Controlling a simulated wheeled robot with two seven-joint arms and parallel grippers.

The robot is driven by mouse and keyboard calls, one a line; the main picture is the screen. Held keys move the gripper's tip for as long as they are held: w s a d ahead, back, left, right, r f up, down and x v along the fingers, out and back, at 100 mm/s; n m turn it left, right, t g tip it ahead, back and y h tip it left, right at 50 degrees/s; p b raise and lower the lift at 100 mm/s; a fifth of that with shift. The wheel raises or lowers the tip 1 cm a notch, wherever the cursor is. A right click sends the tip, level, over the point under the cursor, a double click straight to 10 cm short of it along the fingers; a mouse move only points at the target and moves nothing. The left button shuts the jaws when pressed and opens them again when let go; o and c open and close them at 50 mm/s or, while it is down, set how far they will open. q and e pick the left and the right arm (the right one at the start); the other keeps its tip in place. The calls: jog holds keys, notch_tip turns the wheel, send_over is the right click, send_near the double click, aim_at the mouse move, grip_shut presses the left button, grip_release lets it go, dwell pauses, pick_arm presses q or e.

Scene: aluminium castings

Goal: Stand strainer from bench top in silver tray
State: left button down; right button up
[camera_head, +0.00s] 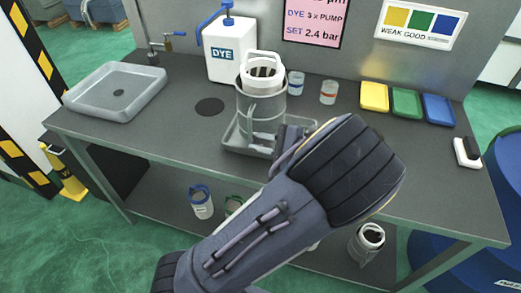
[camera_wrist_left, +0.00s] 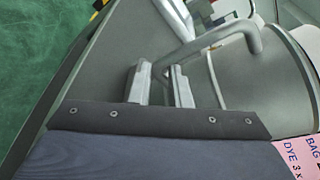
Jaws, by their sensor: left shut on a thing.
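The strainer (camera_head: 261,112), a grey metal cylinder with a tubular side handle, is upright over the silver tray (camera_head: 232,143). I cannot tell whether its base touches the tray floor. Its curved wall (camera_wrist_left: 265,80) and handle (camera_wrist_left: 225,32) fill the right of the left wrist view. My left gripper (camera_head: 292,136) is at the strainer's right side, partly hidden by my forearm. Its two fingers (camera_wrist_left: 162,82) are closed on the handle's lower end in the wrist view. My right gripper does not show.
A white hoop-handled container (camera_head: 263,66) shows at the strainer's top, inside or just behind it. Two small cups (camera_head: 328,92) stand to its right. The DYE jug (camera_head: 228,50) is behind left, the basin (camera_head: 117,88) far left. Yellow, green and blue trays (camera_head: 406,102) lie right.

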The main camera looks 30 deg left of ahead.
pick_arm(q)
jog(key=shift+w+a+f, duration=0.3)
jog(key=shift+w+f, duration=0.15)
jog(key=shift+f, duration=0.15)
jog(key=shift+w+a+f, duration=0.25)
jog(key=shift+w+f, duration=0.2)
jog(key=shift+f, duration=0.15)
jog(key=shift+w+a+f, duration=0.1)
jog(key=shift+w+f, duration=0.05)
jog(key=shift+f, duration=1.6)
jog(key=shift+f, duration=0.1)
jog(key=c, duration=1.3)
grip_release()
jog(key=shift+c, duration=0.2)
